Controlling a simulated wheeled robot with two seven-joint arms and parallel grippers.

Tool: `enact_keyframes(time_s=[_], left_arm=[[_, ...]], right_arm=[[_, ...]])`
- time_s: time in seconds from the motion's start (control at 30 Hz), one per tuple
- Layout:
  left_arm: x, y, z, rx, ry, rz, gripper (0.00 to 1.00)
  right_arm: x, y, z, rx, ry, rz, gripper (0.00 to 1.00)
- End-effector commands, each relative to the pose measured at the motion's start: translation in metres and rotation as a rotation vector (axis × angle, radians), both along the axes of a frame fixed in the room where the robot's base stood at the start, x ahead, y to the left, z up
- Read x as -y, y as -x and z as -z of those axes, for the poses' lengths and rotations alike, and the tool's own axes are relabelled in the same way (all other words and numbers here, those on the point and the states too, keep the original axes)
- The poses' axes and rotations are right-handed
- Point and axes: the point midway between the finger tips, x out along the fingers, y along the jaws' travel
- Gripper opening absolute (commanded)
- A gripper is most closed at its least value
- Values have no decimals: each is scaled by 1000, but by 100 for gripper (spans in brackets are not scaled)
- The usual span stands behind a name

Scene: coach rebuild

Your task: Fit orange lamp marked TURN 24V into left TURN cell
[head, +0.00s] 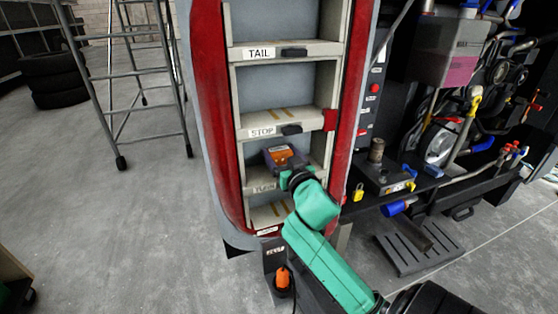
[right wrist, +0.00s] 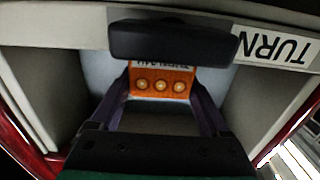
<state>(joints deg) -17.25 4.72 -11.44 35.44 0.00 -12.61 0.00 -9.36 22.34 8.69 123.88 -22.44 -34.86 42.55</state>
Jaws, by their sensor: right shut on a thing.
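The orange lamp (head: 277,154) is in my right gripper (head: 284,161) at the mouth of the TURN cell, just below the STOP shelf. The TURN label (right wrist: 277,47) appears upside down there, beside a black latch (right wrist: 170,40) that covers part of the lamp. In the head view my arm partly hides the TURN label (head: 262,186). I cannot tell whether the lamp touches the cell. My left gripper is out of view.
The red-sided lamp column has a TAIL shelf (head: 292,50) and a STOP shelf (head: 287,124) above, and a lower cell (head: 267,215). A ladder (head: 130,75) stands left on open floor.

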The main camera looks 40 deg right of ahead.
Motion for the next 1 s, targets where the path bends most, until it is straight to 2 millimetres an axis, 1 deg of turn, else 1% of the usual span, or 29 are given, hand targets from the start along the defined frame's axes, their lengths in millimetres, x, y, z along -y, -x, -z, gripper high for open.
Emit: enact_keyframes(time_s=[0.13,0.17,0.2,0.47,0.57,0.67,0.83,0.9,0.97,1.0], left_arm=[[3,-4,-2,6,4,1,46],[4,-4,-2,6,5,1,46],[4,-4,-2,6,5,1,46],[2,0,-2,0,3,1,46],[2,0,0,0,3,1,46],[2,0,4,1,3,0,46],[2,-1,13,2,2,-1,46],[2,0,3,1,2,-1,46],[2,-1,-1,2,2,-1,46],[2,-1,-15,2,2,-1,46]], right_arm=[[0,0,-1,-3,-1,1,18],[0,0,0,-4,-3,1,87],[0,0,0,-4,-3,1,100],[0,1,-1,-3,-1,1,100],[-3,7,0,-2,-2,-1,100],[-8,22,1,-2,-3,-1,100],[-20,59,2,-2,-3,0,100],[-25,74,-2,-8,-6,1,100],[-29,87,-3,-7,-5,3,100],[-30,94,-8,-8,-8,8,100]])
